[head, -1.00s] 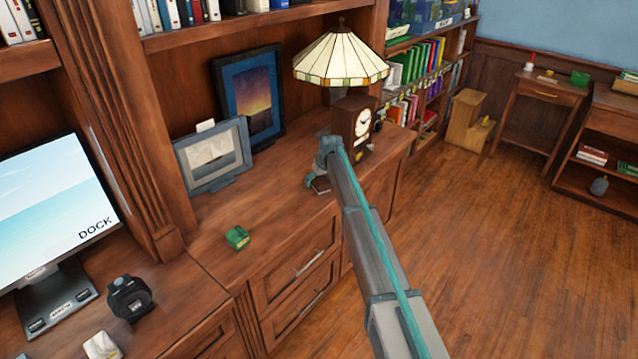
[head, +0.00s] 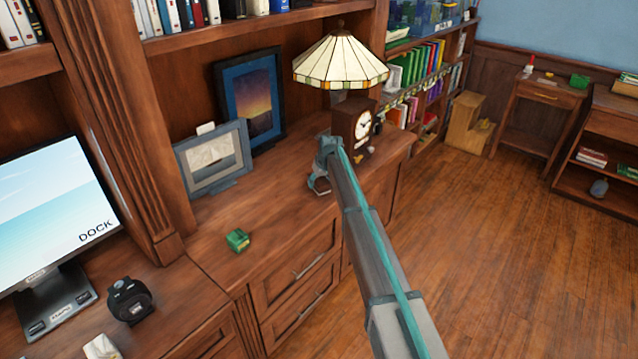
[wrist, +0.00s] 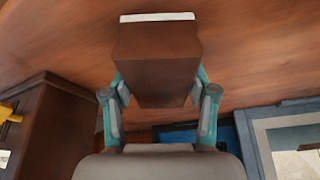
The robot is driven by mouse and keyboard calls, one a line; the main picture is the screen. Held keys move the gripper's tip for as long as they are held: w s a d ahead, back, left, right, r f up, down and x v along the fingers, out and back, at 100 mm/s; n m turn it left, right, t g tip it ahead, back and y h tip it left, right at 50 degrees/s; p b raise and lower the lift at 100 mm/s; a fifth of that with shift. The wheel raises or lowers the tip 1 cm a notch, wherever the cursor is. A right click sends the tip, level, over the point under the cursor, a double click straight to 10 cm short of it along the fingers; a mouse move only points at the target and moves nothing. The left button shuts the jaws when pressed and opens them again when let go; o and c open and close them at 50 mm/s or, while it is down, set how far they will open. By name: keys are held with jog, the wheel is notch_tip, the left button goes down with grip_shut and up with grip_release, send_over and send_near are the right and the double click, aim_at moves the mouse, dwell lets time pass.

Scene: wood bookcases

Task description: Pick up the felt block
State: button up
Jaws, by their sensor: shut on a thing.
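The felt block (wrist: 156,62) is a dark brown block with a white strip along its far edge. In the wrist view it sits between the two fingers of my gripper (wrist: 158,98), which is shut on its sides. In the head view my gripper (head: 321,176) is over the wooden counter, in front of the clock. Only a small part of the block (head: 319,186) shows there, below the fingers. I cannot tell how far it is from the counter top.
A clock (head: 355,125) and a stained-glass lamp (head: 340,60) stand close behind my gripper.

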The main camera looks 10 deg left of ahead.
jog(key=shift+r, duration=0.45)
jog(key=s+d+r+b, duration=0.3)
jog(key=s+r+b, duration=0.1)
jog(key=s+r, duration=0.7)
jog(key=s, duration=0.2)
jog(key=shift+s+d+r, duration=0.15)
jog(key=shift+s+r, duration=0.15)
jog(key=shift+r, duration=0.1)
